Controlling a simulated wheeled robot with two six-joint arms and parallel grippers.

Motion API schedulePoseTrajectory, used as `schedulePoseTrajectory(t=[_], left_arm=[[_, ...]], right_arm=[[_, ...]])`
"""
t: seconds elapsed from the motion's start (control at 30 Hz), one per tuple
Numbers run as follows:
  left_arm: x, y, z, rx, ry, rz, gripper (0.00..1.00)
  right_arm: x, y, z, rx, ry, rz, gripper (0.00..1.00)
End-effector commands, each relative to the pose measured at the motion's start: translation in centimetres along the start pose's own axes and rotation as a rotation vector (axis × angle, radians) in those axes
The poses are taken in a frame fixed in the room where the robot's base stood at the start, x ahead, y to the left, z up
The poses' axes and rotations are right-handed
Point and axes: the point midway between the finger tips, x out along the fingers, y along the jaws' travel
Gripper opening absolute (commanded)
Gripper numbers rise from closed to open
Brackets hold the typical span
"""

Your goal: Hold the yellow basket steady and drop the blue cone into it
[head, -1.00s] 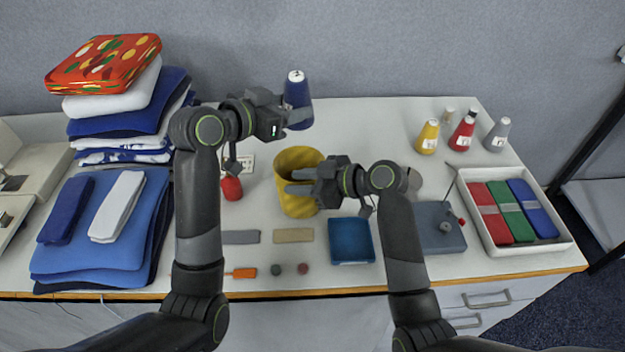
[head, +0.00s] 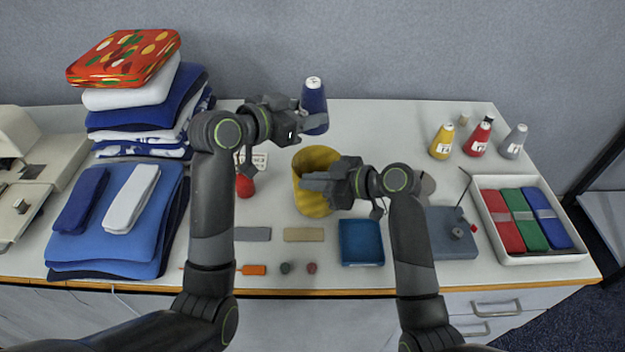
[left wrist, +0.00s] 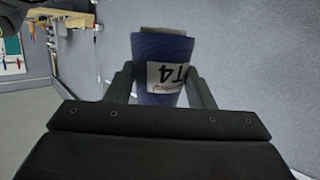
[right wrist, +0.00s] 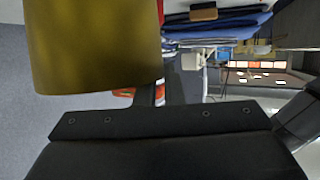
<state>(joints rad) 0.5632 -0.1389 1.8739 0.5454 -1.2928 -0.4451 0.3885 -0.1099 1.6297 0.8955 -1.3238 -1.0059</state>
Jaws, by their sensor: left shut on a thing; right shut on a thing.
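The blue cone (head: 314,98) is upright between the fingers of my left gripper (head: 313,122), above the back of the table. My left gripper is shut on it. In the left wrist view the cone (left wrist: 162,60) shows a white label between both fingers. The yellow basket (head: 313,202) stands on the table in front of and below the cone, its opening facing up. My right gripper (head: 318,181) is shut on the basket's near right wall. In the right wrist view the basket (right wrist: 90,45) fills the upper left; the exact grip is partly hidden.
A blue tray (head: 361,243) and a grey box (head: 450,232) lie right of the basket. A red object (head: 244,186) is at its left. Yellow (head: 442,142), red and grey cones stand at the back right. Folded cloth (head: 120,220) is piled at left.

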Motion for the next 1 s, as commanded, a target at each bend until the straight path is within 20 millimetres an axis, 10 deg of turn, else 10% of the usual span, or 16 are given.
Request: schedulePoseTrajectory(t=[1.0], left_arm=[[2.1,0.0,6.9,-0.002,0.001,0.000,0.21]], right_arm=[[0.0,0.0,0.4,0.004,-0.008,0.000,0.00]])
